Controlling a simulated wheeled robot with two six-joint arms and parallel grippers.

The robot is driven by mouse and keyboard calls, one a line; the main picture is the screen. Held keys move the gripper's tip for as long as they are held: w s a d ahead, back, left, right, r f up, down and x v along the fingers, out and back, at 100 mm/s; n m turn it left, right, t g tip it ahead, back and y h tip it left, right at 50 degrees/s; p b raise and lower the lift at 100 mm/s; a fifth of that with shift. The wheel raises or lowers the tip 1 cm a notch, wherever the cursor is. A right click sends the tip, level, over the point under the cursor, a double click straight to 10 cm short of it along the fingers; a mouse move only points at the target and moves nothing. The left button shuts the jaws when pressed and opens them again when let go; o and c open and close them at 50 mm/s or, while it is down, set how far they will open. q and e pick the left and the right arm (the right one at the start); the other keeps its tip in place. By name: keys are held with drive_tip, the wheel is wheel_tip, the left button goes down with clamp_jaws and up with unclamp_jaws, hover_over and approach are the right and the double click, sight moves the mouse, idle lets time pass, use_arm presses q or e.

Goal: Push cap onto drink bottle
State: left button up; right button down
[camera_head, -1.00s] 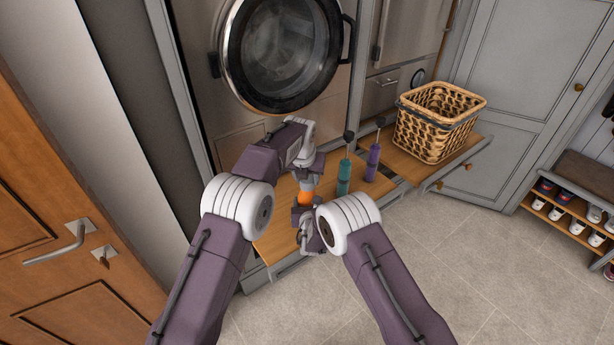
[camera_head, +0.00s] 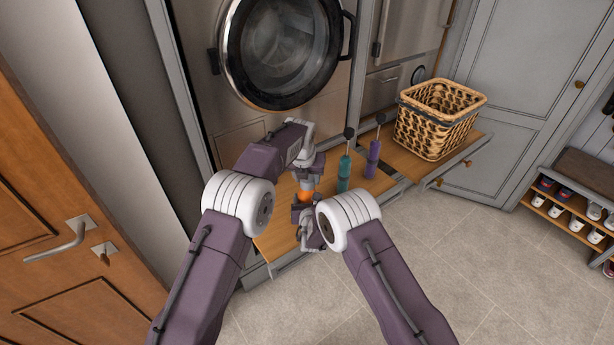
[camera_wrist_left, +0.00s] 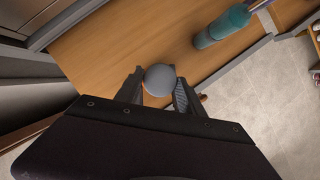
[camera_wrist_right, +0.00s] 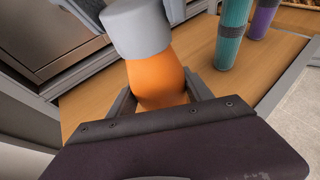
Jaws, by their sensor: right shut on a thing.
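An orange drink bottle (camera_wrist_right: 158,80) stands upright with a grey cap (camera_wrist_right: 138,28) on its top. I cannot tell whether the cap is fully seated. My right gripper (camera_wrist_right: 160,100) is shut on the bottle's body. In the head view the orange bottle (camera_head: 305,196) shows between my two grippers. My left gripper (camera_head: 307,176) is above it. In the left wrist view the round grey cap (camera_wrist_left: 159,79) is seen from above between the spread fingers of the left gripper (camera_wrist_left: 158,92), which are open around it.
A teal bottle (camera_head: 344,174) and a purple bottle (camera_head: 372,160) stand to the right on the wooden bench (camera_head: 325,222). A wicker basket (camera_head: 430,130) is farther right. A washing machine (camera_head: 285,50) rises behind. The floor in front is clear.

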use_arm(q)
drive_tip(key=o, duration=0.3)
drive_tip(key=shift+o, duration=0.2)
drive_tip(key=v, duration=1.2)
use_arm(e)
drive_tip(key=shift+c, duration=1.8)
unclamp_jaws()
drive_tip(key=shift+s, duration=0.1)
